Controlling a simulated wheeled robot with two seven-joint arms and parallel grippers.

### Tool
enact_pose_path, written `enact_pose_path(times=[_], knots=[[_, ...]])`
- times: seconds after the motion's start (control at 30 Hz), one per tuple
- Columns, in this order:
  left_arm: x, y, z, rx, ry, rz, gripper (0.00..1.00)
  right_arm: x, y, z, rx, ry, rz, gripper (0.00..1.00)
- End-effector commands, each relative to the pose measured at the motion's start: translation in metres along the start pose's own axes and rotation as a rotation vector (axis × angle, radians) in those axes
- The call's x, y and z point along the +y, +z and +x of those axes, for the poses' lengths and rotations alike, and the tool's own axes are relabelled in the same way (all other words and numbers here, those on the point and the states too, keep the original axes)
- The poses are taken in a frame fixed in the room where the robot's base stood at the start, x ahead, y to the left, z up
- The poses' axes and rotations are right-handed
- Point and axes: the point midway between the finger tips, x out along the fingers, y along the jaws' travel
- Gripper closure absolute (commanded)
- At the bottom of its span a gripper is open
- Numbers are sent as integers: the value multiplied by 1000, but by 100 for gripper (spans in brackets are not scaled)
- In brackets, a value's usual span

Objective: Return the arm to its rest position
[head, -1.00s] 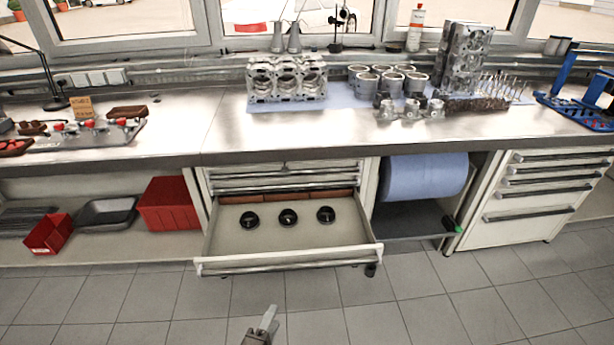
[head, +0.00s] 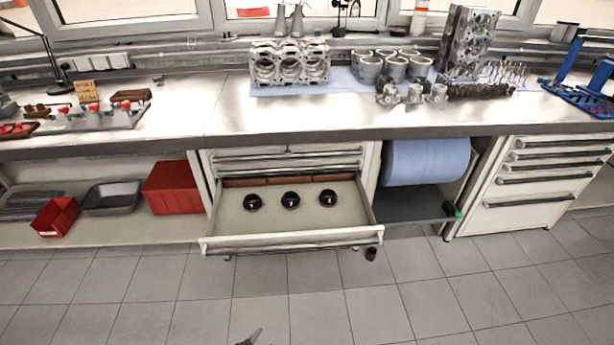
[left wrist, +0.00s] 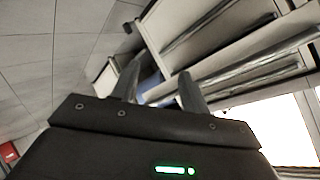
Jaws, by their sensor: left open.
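My left gripper (left wrist: 160,85) is open in the left wrist view, with its two dark fingers apart and nothing between them. Beyond its fingers, drawer fronts (left wrist: 250,65) show tilted. In the head view only a small grey tip (head: 252,337) of a gripper shows at the bottom edge, over the floor, well in front of the open drawer. The open drawer (head: 290,243) holds three black round parts (head: 290,200) in a row. My right gripper is in neither view.
The workbench (head: 190,110) carries an engine block (head: 290,65), several cylinder liners (head: 395,68) and a tall cylinder head (head: 468,42). A blue paper roll (head: 425,165) hangs beneath. Red bins (head: 172,188) sit on the lower left shelf. The tiled floor (head: 400,310) in front is clear.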

Motion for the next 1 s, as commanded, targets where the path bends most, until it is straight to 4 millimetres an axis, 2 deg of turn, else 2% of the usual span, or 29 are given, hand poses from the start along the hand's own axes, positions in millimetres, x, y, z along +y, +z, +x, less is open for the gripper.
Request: enact_pose_path(times=[0.03,0.17,0.2,0.3,0.43,0.5,0.6,0.7,0.8,1.0], knots=[[19,34,4,-65,39,-65,55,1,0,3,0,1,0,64],[72,126,-2,-258,132,-285,55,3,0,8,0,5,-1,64],[90,153,-9,-322,155,-352,55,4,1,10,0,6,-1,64],[135,215,-34,-485,202,-511,55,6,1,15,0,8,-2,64],[191,276,-79,-676,248,-674,55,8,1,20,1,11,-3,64],[216,298,-103,-757,269,-730,55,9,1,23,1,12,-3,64],[244,318,-131,-841,296,-772,55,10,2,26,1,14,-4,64],[261,330,-149,-891,308,-800,55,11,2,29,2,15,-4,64],[271,332,-154,-908,306,-820,55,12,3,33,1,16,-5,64],[271,331,-156,-907,308,-816,55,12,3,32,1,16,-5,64]])
